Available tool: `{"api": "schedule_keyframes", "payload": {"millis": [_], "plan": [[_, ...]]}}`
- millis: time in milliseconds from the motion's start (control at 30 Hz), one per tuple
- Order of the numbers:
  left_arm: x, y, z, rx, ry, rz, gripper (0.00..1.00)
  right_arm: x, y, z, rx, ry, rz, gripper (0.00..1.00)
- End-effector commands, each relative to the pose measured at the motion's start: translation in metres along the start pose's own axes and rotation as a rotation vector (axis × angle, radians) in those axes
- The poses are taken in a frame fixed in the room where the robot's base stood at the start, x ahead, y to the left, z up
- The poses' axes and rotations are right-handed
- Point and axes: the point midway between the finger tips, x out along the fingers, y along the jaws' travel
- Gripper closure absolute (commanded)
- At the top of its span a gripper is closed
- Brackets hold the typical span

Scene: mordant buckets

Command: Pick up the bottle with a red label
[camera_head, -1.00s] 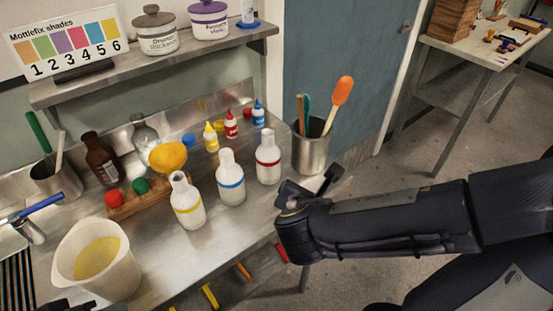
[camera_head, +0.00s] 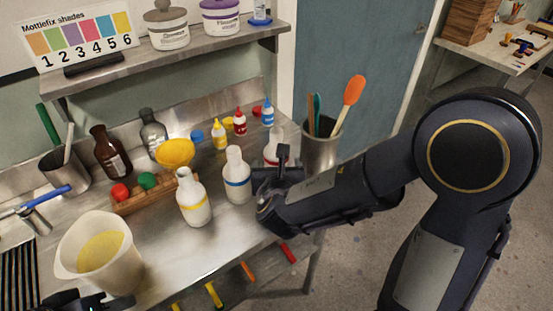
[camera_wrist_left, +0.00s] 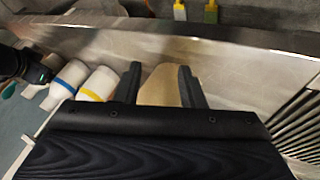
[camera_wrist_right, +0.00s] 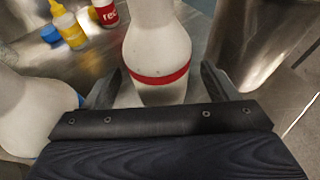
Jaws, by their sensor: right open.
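The white bottle with a red label (camera_head: 274,146) stands upright on the steel bench, partly hidden behind my right gripper in the head view. In the right wrist view the bottle (camera_wrist_right: 158,48) and its red band show ahead of the fingers. My right gripper (camera_wrist_right: 160,88) is open, one finger on each side of the bottle's lower body. I cannot tell whether they touch it. My left gripper (camera_wrist_left: 158,84) is open near the bench's front edge, with a beige surface between or beyond its fingers.
A blue-banded bottle (camera_head: 237,178) stands close beside my right gripper, then a yellow-banded one (camera_head: 194,204). A utensil pot (camera_head: 318,150) stands right of the red-labelled bottle. Small dye bottles stand behind. A white pitcher (camera_head: 72,262) stands at the front left.

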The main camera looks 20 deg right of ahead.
Motion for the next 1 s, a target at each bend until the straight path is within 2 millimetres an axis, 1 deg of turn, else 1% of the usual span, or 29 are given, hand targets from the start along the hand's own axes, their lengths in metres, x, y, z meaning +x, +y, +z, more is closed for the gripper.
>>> {"api": "schedule_keyframes", "payload": {"millis": [33, 100, 200, 433, 467, 867, 900, 1000], "plan": [[-0.001, 0.001, -0.001, 0.000, 0.000, 0.000, 0.64, 0.009, 0.000, -0.001, -0.001, 0.002, -0.004, 0.20], [-0.001, 0.000, 0.000, 0.000, 0.000, 0.000, 0.64, 0.018, 0.000, 0.000, -0.001, 0.001, -0.003, 0.20], [-0.001, 0.000, 0.000, 0.000, 0.000, 0.000, 0.64, 0.025, 0.000, 0.000, 0.002, 0.001, -0.002, 0.20], [-0.001, 0.000, 0.000, 0.000, 0.000, 0.000, 0.64, 0.026, 0.000, 0.000, 0.001, 0.000, -0.001, 0.20], [-0.001, 0.000, 0.000, 0.000, 0.000, 0.000, 0.64, 0.026, 0.000, 0.000, 0.001, 0.000, -0.001, 0.21], [-0.001, 0.000, 0.000, 0.000, 0.000, 0.000, 0.64, 0.026, 0.000, 0.000, 0.002, 0.000, -0.001, 0.73], [-0.001, 0.000, 0.000, 0.000, 0.000, 0.000, 0.64, 0.026, 0.000, 0.001, 0.002, -0.002, 0.000, 0.76], [-0.001, 0.000, 0.000, 0.000, 0.000, 0.000, 0.64, 0.026, 0.000, 0.001, 0.002, -0.002, 0.000, 0.76]]}}
